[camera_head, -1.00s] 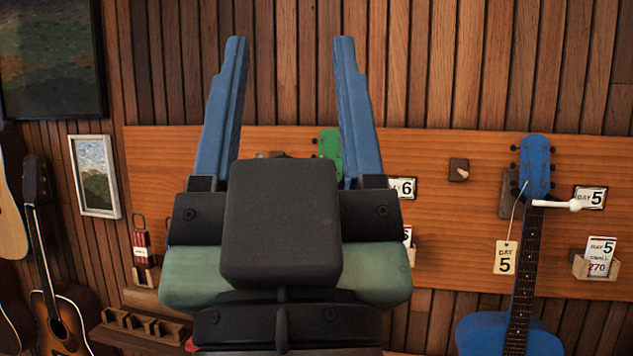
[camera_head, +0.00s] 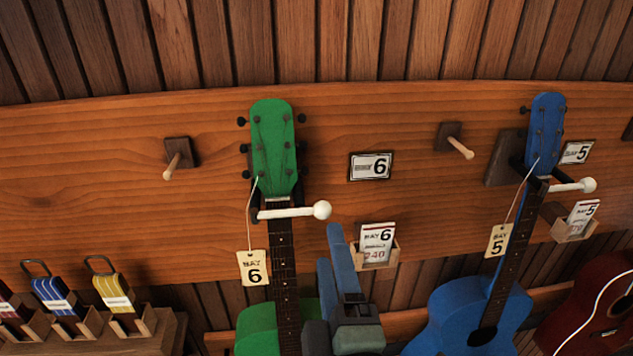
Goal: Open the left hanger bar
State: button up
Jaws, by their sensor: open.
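The left hanger bar (camera_head: 288,213) is a white rod ending in a round white knob. It lies across the neck of a green ukulele (camera_head: 272,150), just below its headstock. A second white bar (camera_head: 570,187) crosses the neck of a blue ukulele (camera_head: 547,125) at the right. My gripper (camera_head: 330,245) has blue fingers and is open. In the picture it is below and slightly right of the left bar's knob, beside the green ukulele's neck, apart from the bar. The lower part of my gripper partly covers the green body.
A card holder (camera_head: 375,254) is on the board just right of my gripper. Wooden pegs (camera_head: 176,160) stick out of the board, another (camera_head: 456,143) between the ukuleles. A paper tag (camera_head: 253,268) hangs by the green neck.

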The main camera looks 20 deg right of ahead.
aim_at(324, 215)
jog(key=p+x, duration=0.2)
jog(key=x, duration=0.3)
jog(key=p+x, duration=0.2)
jog(key=x, duration=0.3)
jog(key=shift+w+d+r, duration=0.1)
jog(key=shift+w+r, duration=0.1)
jog(key=shift+w+d+f+p, duration=0.1)
jog(key=shift+w+d+p, duration=0.15)
jog(key=shift+w, duration=0.45)
grip_shut()
dwell(0.5)
